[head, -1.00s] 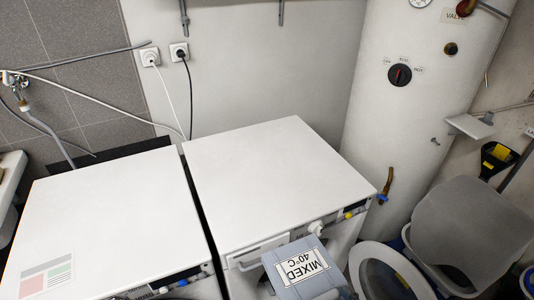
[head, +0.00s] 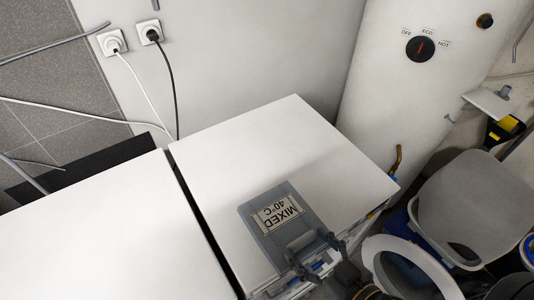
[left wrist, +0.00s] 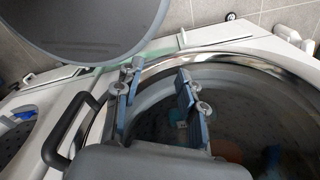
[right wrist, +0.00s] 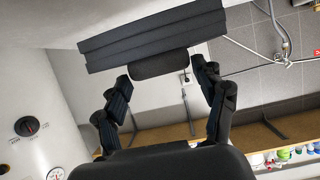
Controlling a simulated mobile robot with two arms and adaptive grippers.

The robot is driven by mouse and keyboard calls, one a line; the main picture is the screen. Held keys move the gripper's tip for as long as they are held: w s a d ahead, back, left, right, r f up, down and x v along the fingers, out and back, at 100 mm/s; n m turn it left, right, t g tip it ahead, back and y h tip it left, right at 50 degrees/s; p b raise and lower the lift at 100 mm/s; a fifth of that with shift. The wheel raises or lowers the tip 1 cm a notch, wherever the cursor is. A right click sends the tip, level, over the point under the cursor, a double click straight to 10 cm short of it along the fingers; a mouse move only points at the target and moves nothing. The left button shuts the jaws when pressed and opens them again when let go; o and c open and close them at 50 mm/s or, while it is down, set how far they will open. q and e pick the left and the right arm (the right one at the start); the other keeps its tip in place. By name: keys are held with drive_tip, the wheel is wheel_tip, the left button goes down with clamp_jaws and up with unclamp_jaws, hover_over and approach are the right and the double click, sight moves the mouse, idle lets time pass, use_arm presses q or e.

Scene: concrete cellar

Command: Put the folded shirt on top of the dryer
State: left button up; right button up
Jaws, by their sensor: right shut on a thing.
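In the right wrist view the bundle (right wrist: 155,40) shows dark, layered edges beyond the fingers (right wrist: 162,84). It overlaps the front of the right-hand white machine top (head: 280,140); contact cannot be told. A second white machine (head: 100,240) stands left; no readable name tells which is the dryer. My left gripper (left wrist: 160,95) is open at a round drum opening (left wrist: 235,100).
The right-hand machine's top is otherwise bare. A white ring-shaped door (head: 385,262) stands open at its front right. A boiler (head: 400,90) stands behind right, a grey bin (head: 465,215) at the right. Two plugged sockets (head: 130,36) are on the back wall.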

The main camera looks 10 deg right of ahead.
sight(309, 218)
drive_tip(key=shift+w+d+f+b, duration=0.1)
drive_tip(key=shift+w+f+b, duration=0.05)
drive_tip(key=shift+w+b, duration=0.15)
drive_tip(key=shift+w+d+f+b, duration=0.35)
drive_tip(key=shift+w+b, duration=0.1)
drive_tip(key=shift+b, duration=0.2)
drive_tip(key=shift+w+d+f+b, duration=0.2)
drive_tip(key=shift+w+f+b, duration=0.1)
drive_tip(key=shift+w+b, duration=0.25)
drive_tip(key=w, duration=0.2)
drive_tip(key=w+d+f+p, duration=0.1)
drive_tip(key=w, duration=0.3)
drive_tip(key=shift+d+f+p, duration=0.15)
drive_tip(key=shift+f+p, duration=0.25)
drive_tip(key=w+f, duration=0.2)
drive_tip(key=f, duration=0.1)
drive_tip(key=w+f, duration=0.1)
drive_tip(key=shift+d+f, duration=0.25)
drive_tip(key=shift+d, duration=0.05)
drive_tip(key=f, duration=0.2)
drive_tip(key=w+f, duration=0.1)
drive_tip(key=f, duration=0.1)
drive_tip(key=shift+w+d+f, duration=0.1)
drive_tip(key=shift+f, duration=0.2)
